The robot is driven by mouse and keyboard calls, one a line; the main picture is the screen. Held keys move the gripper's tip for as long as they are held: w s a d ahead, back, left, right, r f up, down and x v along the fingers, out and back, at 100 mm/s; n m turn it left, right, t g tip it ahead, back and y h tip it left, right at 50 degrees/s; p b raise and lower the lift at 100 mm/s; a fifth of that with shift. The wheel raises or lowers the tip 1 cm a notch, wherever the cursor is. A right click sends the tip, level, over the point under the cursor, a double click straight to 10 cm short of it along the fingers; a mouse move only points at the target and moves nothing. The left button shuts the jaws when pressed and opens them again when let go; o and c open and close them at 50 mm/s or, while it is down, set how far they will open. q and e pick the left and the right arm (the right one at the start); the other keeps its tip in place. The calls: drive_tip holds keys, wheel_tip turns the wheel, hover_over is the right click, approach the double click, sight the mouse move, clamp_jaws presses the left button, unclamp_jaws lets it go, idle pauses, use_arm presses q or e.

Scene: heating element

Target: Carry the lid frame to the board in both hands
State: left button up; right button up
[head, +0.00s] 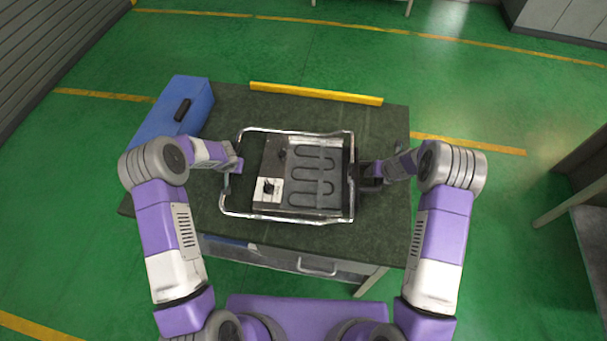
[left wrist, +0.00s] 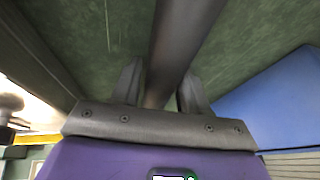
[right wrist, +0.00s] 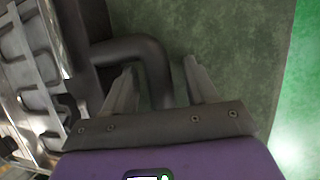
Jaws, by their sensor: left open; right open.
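The lid frame (head: 290,217) is a silver metal frame with dark side handles. From above, its outline surrounds the board (head: 263,165), a dark plate with a looped heating element and a pale panel with a black knob. I cannot tell their height difference. My left gripper (head: 237,165) is at the frame's left side; in the left wrist view a dark handle bar (left wrist: 180,45) runs between its open fingers (left wrist: 160,90). My right gripper (head: 362,172) is at the frame's right side; in the right wrist view a bent dark handle (right wrist: 135,50) reaches between its open fingers (right wrist: 160,88).
A blue toolbox (head: 190,105) with a black handle stands at the table's back left. A yellow bar (head: 315,94) lies along the back edge. The dark green tabletop (head: 385,225) is clear at the front right. A drawer (head: 310,263) is below the front edge.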

use_arm(q)
clamp_jaws()
use_arm(e)
drive_tip(key=c, duration=0.9)
clamp_jaws()
use_arm(q)
drive_tip(key=shift+w+r, duration=0.2)
drive_tip(key=shift+r, duration=0.05)
use_arm(e)
drive_tip(key=shift+w+r, duration=0.2)
drive_tip(key=shift+r, duration=0.05)
